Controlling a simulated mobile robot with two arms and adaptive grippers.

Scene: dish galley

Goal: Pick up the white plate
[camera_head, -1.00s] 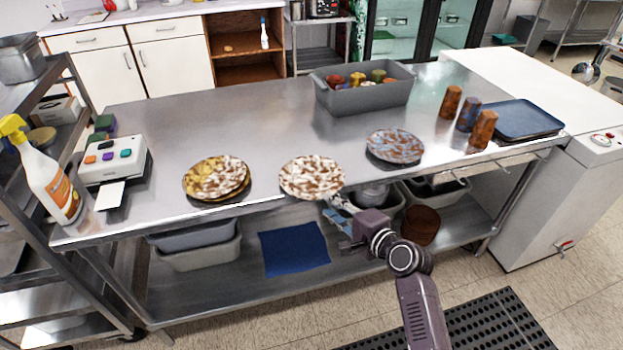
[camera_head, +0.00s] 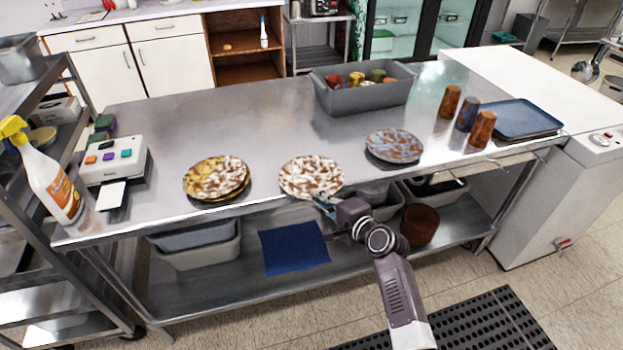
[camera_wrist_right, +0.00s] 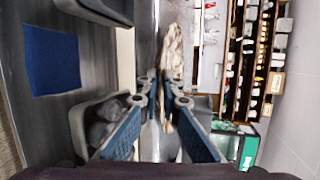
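The white plate (camera_head: 311,177), covered in brown stains, lies at the front edge of the steel table, between a yellow plate and a blue plate. My right gripper (camera_head: 324,201) is at its near rim, just in front of the table edge. In the right wrist view the plate (camera_wrist_right: 173,50) shows nearly edge-on, its rim reaching between the two fingers of the right gripper (camera_wrist_right: 163,92). The fingers are apart, with a gap visible beside the rim; I cannot tell whether one touches it. My left gripper is not in view.
A stained yellow plate stack (camera_head: 217,179) is to the left and a stained blue plate (camera_head: 394,146) to the right. A grey bin (camera_head: 364,97) stands behind. Brown and blue cups and a dark blue tray (camera_head: 520,118) are at the right. A lower shelf holds tubs (camera_head: 199,257).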

